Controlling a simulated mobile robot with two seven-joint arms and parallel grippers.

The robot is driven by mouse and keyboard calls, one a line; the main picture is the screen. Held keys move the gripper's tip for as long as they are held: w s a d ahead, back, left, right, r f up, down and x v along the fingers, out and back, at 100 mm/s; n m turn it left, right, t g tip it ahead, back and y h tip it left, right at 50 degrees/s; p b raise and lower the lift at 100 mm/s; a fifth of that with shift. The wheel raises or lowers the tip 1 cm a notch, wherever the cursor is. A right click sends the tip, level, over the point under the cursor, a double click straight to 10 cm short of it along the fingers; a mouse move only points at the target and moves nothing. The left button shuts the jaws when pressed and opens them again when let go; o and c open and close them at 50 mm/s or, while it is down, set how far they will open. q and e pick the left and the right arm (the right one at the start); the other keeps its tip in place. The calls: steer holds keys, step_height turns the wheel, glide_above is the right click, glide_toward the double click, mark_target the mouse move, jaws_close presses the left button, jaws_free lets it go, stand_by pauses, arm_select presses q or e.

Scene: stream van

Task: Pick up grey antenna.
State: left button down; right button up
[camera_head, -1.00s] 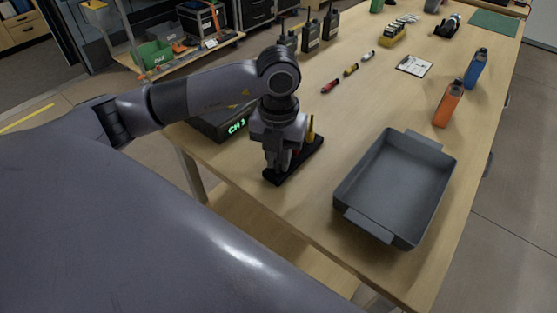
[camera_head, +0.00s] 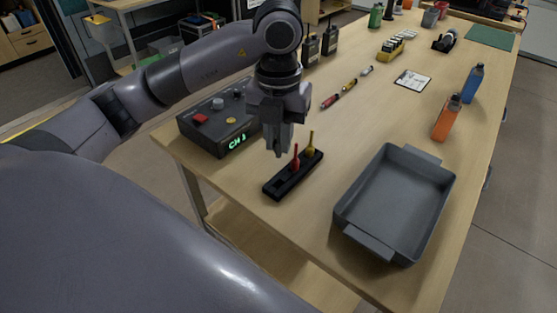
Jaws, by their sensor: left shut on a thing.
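My left gripper (camera_head: 279,150) is raised just above and behind the left part of a black antenna rack (camera_head: 279,187). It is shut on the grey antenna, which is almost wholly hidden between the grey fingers. The rack lies on the table's near left part. A red antenna (camera_head: 295,160) and a yellow antenna (camera_head: 310,146) stand upright in it. The rack's near left end holds no antenna. My right gripper is out of view.
A grey tray (camera_head: 352,226) stands right of the rack, with bare table between. A control box (camera_head: 190,128) showing "CH 3" is behind left. Radios (camera_head: 329,42), small coloured cylinders, a card (camera_head: 412,80), an orange bottle (camera_head: 446,118) and a blue bottle (camera_head: 473,83) stand farther back.

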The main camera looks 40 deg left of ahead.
arm_select(q)
step_height(320, 180, up, 10)
steer(key=shift+f+p, duration=0.15)
steer(key=shift+p, duration=0.9)
steer(key=shift+r, duration=0.5)
steer(key=shift+f, duration=0.1)
